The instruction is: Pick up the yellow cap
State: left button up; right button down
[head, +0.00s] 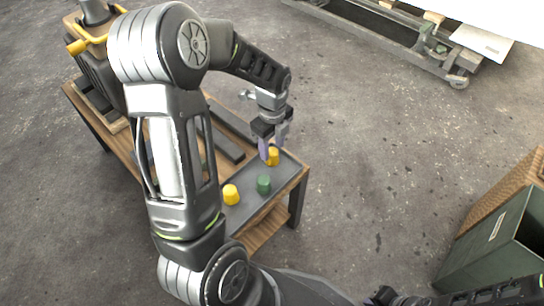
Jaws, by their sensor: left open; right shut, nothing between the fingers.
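Two yellow caps show on a dark tray (245,211) on a wooden-topped table. One yellow cap (231,195) stands near the front of the tray. The other yellow cap (273,158) is near the right end, right beside my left gripper's fingertips and partly hidden by one finger. A green cap (264,184) stands between them, a little to the front. My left gripper (272,150) points down and is open; I cannot tell whether its fingers straddle the cap or touch it. My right gripper (378,298) is shut and empty at the bottom edge, partly cut off, far from the tray.
My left arm hides much of the table. Dark bars (227,147) lie behind the tray. A dark machine with yellow handles (90,40) is at the far left. A green bin (495,245) stands at the right. A low metal cart (400,38) is at the back. Open floor lies between.

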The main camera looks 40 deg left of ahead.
aim_at(272, 151)
pick_arm(q)
notch_tip(272, 151, down, 4)
jog(key=shift+r+b, duration=0.25)
jog(key=shift+b, duration=0.3)
jog(key=shift+c, duration=0.5)
grip_shut()
